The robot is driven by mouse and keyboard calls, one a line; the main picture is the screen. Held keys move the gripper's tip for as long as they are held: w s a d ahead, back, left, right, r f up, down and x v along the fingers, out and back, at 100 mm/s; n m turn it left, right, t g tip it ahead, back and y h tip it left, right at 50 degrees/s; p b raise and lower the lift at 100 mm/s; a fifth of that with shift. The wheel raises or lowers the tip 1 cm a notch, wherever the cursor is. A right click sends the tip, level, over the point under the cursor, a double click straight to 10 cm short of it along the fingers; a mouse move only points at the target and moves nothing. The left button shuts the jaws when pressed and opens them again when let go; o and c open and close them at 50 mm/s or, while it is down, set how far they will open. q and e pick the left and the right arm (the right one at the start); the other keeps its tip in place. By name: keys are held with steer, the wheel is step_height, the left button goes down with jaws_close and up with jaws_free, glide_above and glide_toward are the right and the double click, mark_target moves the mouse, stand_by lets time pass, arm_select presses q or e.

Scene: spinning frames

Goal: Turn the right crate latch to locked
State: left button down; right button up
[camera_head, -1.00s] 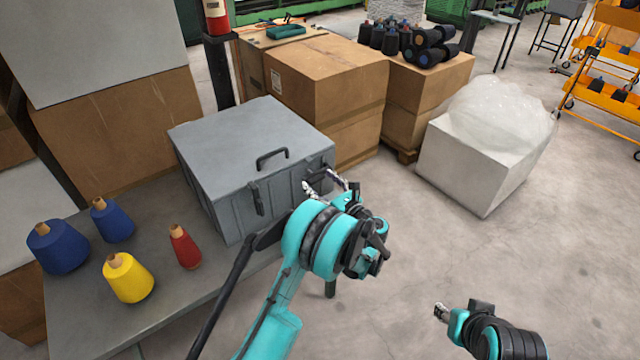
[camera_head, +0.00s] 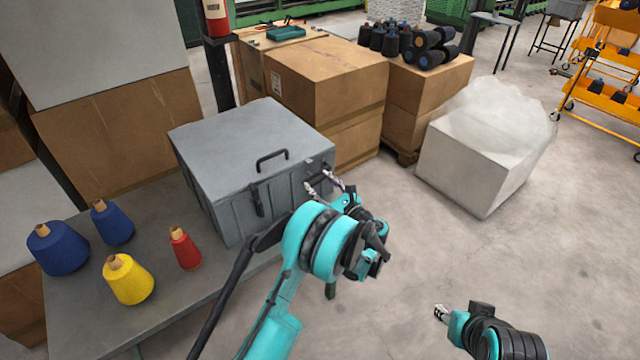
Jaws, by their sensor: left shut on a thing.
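The grey crate (camera_head: 225,140) stands on the grey table with its lid closed and a black handle (camera_head: 271,159) on top. A dark left latch (camera_head: 257,201) hangs on its front face. The right latch is at the front right corner, mostly hidden behind my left gripper and arm. My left gripper (camera_head: 322,184) is at that corner, its fingers shut on what looks like the right latch; the latch's exact angle cannot be told. My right gripper (camera_head: 440,312) is low at the right, above the floor, away from the crate; its finger gap is too small to judge.
On the table (camera_head: 75,315) stand a red cone (camera_head: 185,250), a yellow cone (camera_head: 128,281) and two blue cones (camera_head: 58,250) left of the crate. Cardboard boxes (camera_head: 325,85) stand close behind it.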

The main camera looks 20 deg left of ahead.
arm_select(q)
steer(key=n, duration=0.4)
steer(key=shift+n, duration=0.3)
steer(key=n, duration=0.3)
steer(key=shift+a+n, duration=0.1)
steer(key=shift+n, duration=0.2)
steer(key=n, duration=0.4)
steer(key=shift+s+f, duration=0.1)
steer(key=shift+n, duration=2.1)
steer(key=c, duration=0.6)
jaws_free()
steer(key=shift+f, duration=0.1)
steer(key=shift+c, duration=0.2)
